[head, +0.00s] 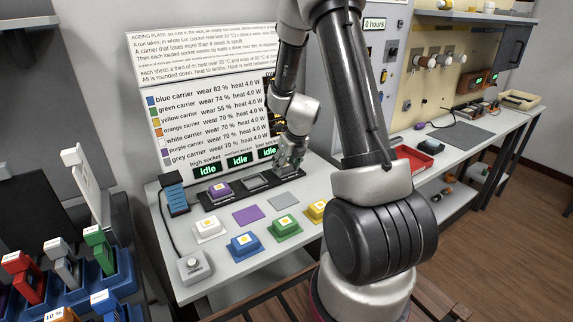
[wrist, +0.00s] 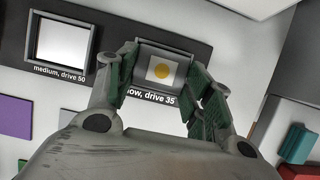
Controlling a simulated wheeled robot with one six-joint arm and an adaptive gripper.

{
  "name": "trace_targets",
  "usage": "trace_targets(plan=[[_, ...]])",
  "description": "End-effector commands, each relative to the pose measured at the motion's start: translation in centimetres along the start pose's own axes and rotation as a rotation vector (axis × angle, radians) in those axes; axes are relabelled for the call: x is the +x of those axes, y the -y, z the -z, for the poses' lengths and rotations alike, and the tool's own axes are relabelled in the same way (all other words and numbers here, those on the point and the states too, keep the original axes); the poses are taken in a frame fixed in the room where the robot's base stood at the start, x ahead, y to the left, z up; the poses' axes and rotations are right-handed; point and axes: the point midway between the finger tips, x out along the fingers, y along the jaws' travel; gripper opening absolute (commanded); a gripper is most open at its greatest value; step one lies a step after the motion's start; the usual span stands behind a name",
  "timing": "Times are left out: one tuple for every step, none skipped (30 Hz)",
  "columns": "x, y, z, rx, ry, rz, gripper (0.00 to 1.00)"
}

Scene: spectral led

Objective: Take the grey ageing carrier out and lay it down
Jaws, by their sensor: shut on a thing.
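The grey carrier (wrist: 163,70), with a white square and a yellow dot on top, is at the low socket in the wrist view. My gripper (wrist: 162,78) is shut on it, one finger on each side. In the head view my gripper (head: 288,168) is at the right end of the dark socket plate (head: 231,199) and hides most of the carrier. I cannot tell whether the carrier is seated or slightly lifted. The medium socket (head: 255,181) is empty. A purple carrier (head: 219,189) sits in the high socket. A grey pad (head: 283,200) lies bare on the bench.
White (head: 208,229), blue (head: 245,246), green (head: 286,228) and yellow (head: 316,210) carriers stand on the bench front. A purple pad (head: 248,214) is bare. A knob box (head: 195,266) is at front left. The wall display (head: 207,115) rises behind the plate.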

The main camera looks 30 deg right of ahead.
Motion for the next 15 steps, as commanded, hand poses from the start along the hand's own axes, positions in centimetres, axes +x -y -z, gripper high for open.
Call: trace_targets(plan=[[0.1, 0.0, 0.1, 0.0, -0.002, -0.001, 0.23], [0.1, 0.0, 0.1, 0.0, -0.002, -0.001, 0.23], [0.0, 0.0, 0.1, 0.0, -0.002, -0.001, 0.23], [0.0, 0.0, 0.1, 0.0, -0.002, -0.001, 0.23], [0.0, 0.0, 0.1, 0.0, -0.002, -0.001, 0.23], [-0.1, -0.1, 0.0, 0.0, -0.003, -0.001, 0.23], [-0.2, -0.1, 0.0, 0.0, -0.002, -0.001, 0.23], [-0.3, -0.1, 0.0, 0.0, -0.002, -0.001, 0.23], [-0.4, -0.1, -0.1, 0.0, -0.002, -0.001, 0.23], [-0.5, -0.1, -0.1, 0.0, -0.002, -0.001, 0.23], [-0.6, -0.1, -0.2, -0.001, -0.002, -0.001, 0.23], [-0.7, 0.0, -0.2, 0.0, -0.001, -0.001, 0.23], [-0.8, 0.0, -0.3, 0.0, -0.001, -0.001, 0.23], [-0.9, 0.0, -0.3, 0.0, -0.001, -0.001, 0.23], [-1.0, 0.0, -0.4, 0.0, 0.0, -0.001, 0.23]])
